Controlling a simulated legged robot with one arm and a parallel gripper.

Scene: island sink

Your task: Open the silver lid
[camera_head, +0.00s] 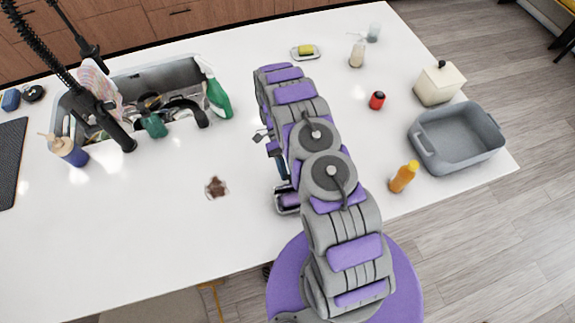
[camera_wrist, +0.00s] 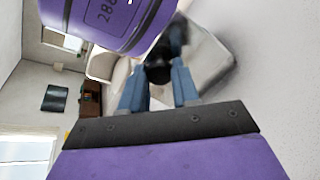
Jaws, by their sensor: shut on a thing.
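My gripper (camera_wrist: 157,78) shows in the wrist view with its two blue fingers closed on a dark rounded knob. A pale silvery, flat-sided piece (camera_wrist: 212,62) lies just beyond the knob and appears to be the silver lid. Its far edges are partly hidden by my arm, and I cannot tell how far it is raised or tilted. In the head view my gripper (camera_head: 282,168) is mostly hidden beside my arm, over the middle of the white counter, and the lid is not clearly visible.
On the white counter (camera_head: 130,220), a sink (camera_head: 185,72) with dishes is at upper left. A brown spill (camera_head: 216,187) lies left of my gripper.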

